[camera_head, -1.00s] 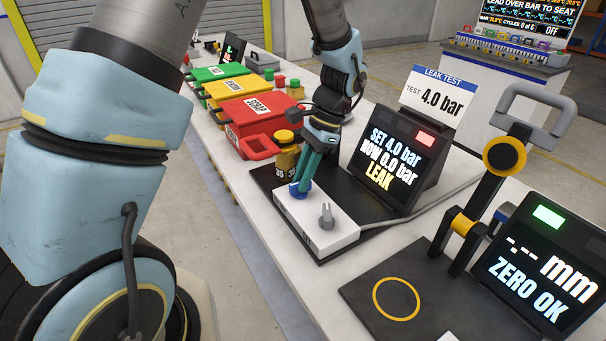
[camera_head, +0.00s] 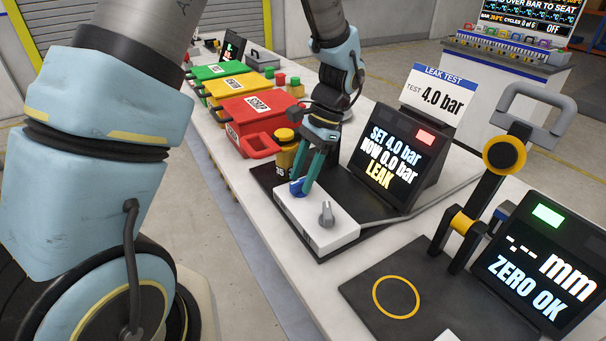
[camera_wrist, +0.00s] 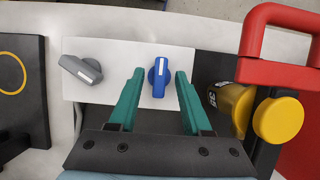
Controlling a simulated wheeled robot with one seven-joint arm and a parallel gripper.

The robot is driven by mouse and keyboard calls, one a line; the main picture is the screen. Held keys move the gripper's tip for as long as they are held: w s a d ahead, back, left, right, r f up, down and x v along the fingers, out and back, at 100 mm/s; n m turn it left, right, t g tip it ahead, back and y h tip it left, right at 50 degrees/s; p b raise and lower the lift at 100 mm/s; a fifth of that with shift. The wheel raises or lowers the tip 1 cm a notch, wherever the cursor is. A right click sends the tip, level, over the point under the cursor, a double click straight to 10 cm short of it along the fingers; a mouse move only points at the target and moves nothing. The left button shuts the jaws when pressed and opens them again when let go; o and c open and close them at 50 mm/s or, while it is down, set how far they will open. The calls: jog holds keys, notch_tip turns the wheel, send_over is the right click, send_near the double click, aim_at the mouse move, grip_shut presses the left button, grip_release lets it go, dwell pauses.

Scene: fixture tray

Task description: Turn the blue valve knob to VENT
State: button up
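The blue valve knob (camera_head: 296,187) stands on a white valve box (camera_head: 316,232). In the wrist view the blue knob (camera_wrist: 160,78) has its white mark towards the top of the picture. My gripper (camera_head: 303,184) is at the knob. Its two green fingers (camera_wrist: 158,74) are open, one on each side of the knob, with a visible gap on both sides. A grey knob (camera_head: 326,214) sits on the same box, and it shows left of the fingers in the wrist view (camera_wrist: 82,70). I cannot read any VENT label.
The leak-test screen (camera_head: 391,160) reads SET 4.0 bar, NOW 0.0 bar, LEAK.

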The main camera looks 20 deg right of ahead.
jog(key=s+b+v, duration=0.1)
jog(key=b+v, duration=0.1)
jog(key=v, duration=0.8)
jog(key=shift+w+r+b, duration=0.35)
jog(key=shift+w+r, duration=0.05)
jog(key=shift+w, duration=0.1)
jog(key=shift+d, duration=0.15)
